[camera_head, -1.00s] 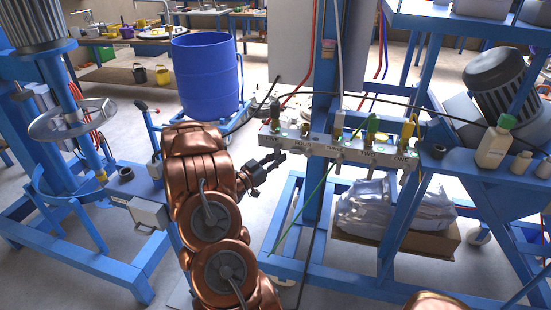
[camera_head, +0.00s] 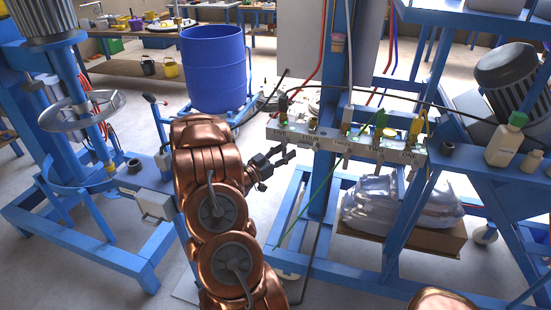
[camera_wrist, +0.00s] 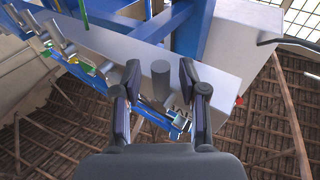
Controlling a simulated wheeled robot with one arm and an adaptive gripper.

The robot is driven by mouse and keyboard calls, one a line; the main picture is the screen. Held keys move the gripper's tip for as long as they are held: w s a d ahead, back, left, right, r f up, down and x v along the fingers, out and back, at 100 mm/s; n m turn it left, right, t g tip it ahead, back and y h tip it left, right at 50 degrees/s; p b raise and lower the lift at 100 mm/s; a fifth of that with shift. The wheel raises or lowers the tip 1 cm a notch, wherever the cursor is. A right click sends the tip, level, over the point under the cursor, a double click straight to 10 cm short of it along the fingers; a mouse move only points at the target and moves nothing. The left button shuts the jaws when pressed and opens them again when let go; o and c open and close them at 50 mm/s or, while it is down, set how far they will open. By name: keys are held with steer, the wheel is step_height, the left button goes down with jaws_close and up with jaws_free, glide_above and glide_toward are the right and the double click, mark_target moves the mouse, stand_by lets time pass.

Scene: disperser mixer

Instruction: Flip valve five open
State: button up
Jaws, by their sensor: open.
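The grey valve manifold (camera_head: 328,140) is a bar fixed across a blue post, with labels running from FIVE at the left to ONE at the right. Valve five (camera_head: 283,104) is the leftmost, with a dark top standing above the bar. My gripper (camera_head: 287,156) is open just below and in front of the bar's left end. In the wrist view my gripper (camera_wrist: 160,82) has its fingers apart, with a grey cylinder (camera_wrist: 160,72) showing between them and beyond. I cannot tell whether it touches a finger or which valve part it is.
Green (camera_head: 380,122) and yellow (camera_head: 416,126) valve handles stand further right on the bar. A black hose (camera_head: 375,104) runs above it, and a thin green line hangs below. A blue drum (camera_head: 212,70) stands behind my arm. A mixer frame (camera_head: 90,250) is at the left.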

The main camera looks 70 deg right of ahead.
steer(key=v, duration=1.1)
steer(key=shift+w+a, duration=0.15)
steer(key=shift+a, duration=0.2)
steer(key=shift+f, duration=0.15)
steer(key=shift+a, duration=0.1)
